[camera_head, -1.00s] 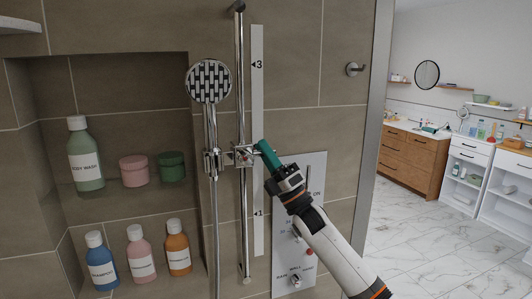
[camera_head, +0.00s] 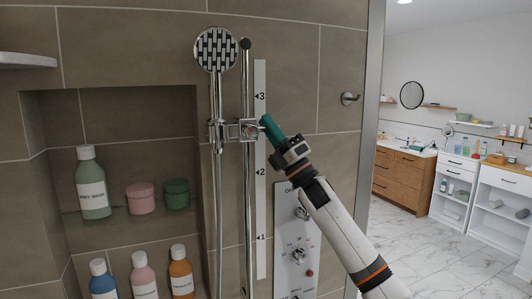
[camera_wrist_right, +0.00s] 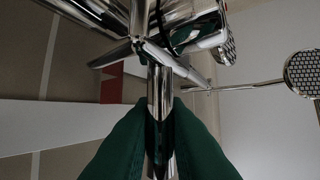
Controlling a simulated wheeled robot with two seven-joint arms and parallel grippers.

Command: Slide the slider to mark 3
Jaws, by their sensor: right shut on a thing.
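The chrome slider (camera_head: 246,131) sits on the vertical shower rail (camera_head: 248,205) and carries the hand shower (camera_head: 216,50). The white scale strip (camera_head: 260,210) stands right of the rail, with mark 3 (camera_head: 260,97) above the slider and mark 2 (camera_head: 260,172) below it. The slider is roughly midway between these marks. My right gripper (camera_head: 265,121) has green fingers at the slider's right side. In the right wrist view the fingers (camera_wrist_right: 160,125) are shut on the slider's chrome stem (camera_wrist_right: 159,90). My left gripper is out of view.
A control panel (camera_head: 283,250) with knobs is on the wall below my right gripper. A hook (camera_head: 350,98) is on the wall to the right. A niche at left holds bottles, such as the body wash (camera_head: 92,190), and jars. The hose (camera_head: 218,220) hangs beside the rail.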

